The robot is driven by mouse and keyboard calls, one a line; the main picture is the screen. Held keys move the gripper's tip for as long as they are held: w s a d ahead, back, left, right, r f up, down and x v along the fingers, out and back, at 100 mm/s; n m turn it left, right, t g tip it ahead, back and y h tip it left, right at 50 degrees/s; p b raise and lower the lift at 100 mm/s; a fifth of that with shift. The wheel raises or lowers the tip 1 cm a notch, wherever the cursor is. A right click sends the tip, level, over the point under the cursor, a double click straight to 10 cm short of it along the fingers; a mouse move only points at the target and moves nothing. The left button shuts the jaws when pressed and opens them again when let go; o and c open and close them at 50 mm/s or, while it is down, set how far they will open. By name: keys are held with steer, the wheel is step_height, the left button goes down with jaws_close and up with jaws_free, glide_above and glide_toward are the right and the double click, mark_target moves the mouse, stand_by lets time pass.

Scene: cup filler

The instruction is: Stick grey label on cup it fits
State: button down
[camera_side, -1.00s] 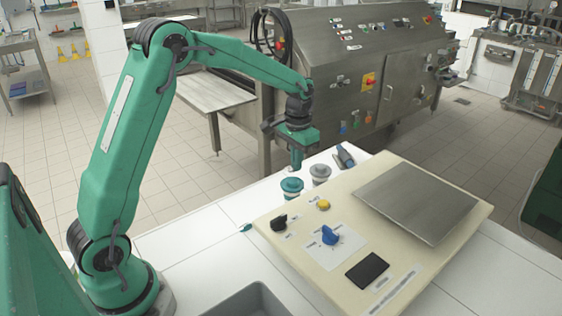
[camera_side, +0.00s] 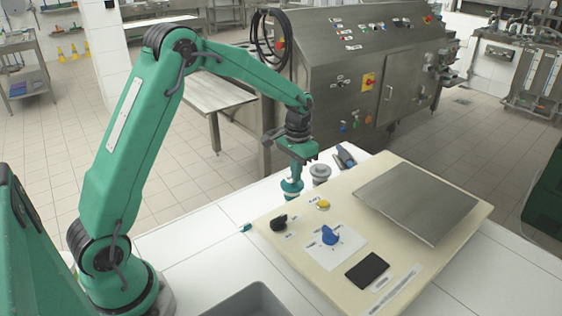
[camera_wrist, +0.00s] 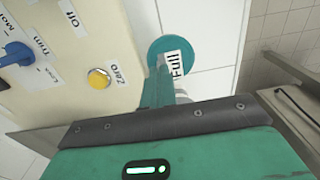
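A teal round cup-like piece (camera_side: 292,188) stands at the back left edge of the cream panel. In the wrist view it is a teal disc (camera_wrist: 165,48), with a white tag reading "Full" (camera_wrist: 174,64) over its lower right; I cannot tell whether the tag is on it or above it. A grey round cup-like piece (camera_side: 320,172) stands beside it; in the wrist view it is mostly hidden behind my gripper. My gripper (camera_side: 294,178) points down directly over the teal piece, close to or touching it. Its finger opening is not clear. I see no clearly grey label.
The cream panel (camera_side: 295,258) carries a yellow button (camera_side: 323,205), a black knob (camera_side: 279,222), a blue knob (camera_side: 330,236) and a steel plate (camera_side: 418,203). A dark grey piece (camera_side: 345,157) lies behind. A grey bin (camera_side: 250,303) stands in front. White tabletop left is mostly clear.

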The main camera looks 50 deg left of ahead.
steer(key=shift+f, duration=0.25)
stand_by(1.0)
steer(key=c, duration=1.6)
jaws_free()
steer(key=shift+c, duration=0.2)
steer(key=shift+r, duration=3.9)
